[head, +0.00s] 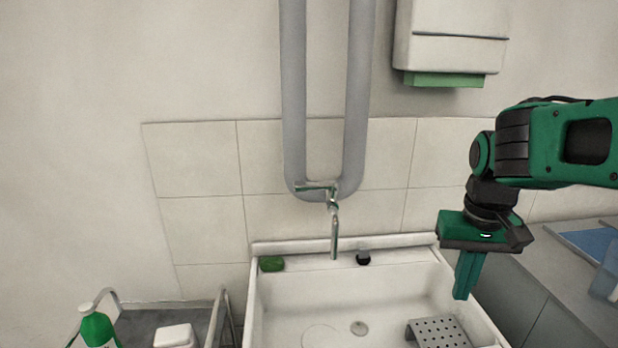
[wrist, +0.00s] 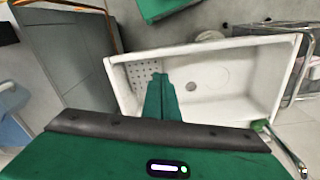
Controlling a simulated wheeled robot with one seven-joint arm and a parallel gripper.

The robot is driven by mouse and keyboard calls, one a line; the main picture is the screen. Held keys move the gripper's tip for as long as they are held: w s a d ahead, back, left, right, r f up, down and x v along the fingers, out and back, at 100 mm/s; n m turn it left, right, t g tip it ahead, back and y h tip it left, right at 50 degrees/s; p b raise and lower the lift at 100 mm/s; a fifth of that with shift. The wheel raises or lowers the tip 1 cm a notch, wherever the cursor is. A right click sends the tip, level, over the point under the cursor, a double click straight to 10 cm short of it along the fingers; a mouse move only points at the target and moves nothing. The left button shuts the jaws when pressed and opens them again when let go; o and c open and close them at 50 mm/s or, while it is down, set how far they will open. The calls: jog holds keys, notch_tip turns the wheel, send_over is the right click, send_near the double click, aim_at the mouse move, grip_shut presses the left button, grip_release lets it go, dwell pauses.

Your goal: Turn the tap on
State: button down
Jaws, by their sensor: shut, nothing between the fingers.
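The metal tap (head: 334,228) is on the tiled wall above the sink, with its spout hanging down over the back rim. Its lever (head: 312,186) sticks out to the left at the top, in front of the grey pipe bend. My gripper (head: 462,296) points down over the right side of the white sink (head: 290,305), well to the right of the tap and lower than its lever. Its fingers are together and empty; they also show in the wrist view (wrist: 160,77). I cannot make out the tap's lever in the wrist view.
A green soap (head: 271,264) and a small dark object (head: 363,258) sit on the sink's back ledge. A perforated tray (head: 437,333) lies at the basin's right. A dispenser (head: 450,40) hangs above. A cart with a green bottle (head: 97,328) stands left. The space between gripper and tap looks clear.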

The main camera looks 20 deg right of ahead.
jog(key=w+r+n+h, duration=0.1)
jog(key=w+r, duration=0.6)
jog(key=w, duration=0.3)
jog(key=n+t, duration=0.2)
jog(key=t, duration=0.1)
send_near(302, 163)
jog(key=f, duration=0.8)
jog(key=shift+d+f, duration=0.25)
jog(key=shift+s+a+f+t+y, duration=0.1)
jog(key=shift+s+a+t+y, duration=0.05)
jog(key=shift+s+t+y, duration=0.15)
jog(key=shift+s+a, duration=0.15)
jog(key=shift+s, duration=0.6)
jog(key=shift+s+a, duration=0.15)
jog(key=shift+s, duration=0.65)
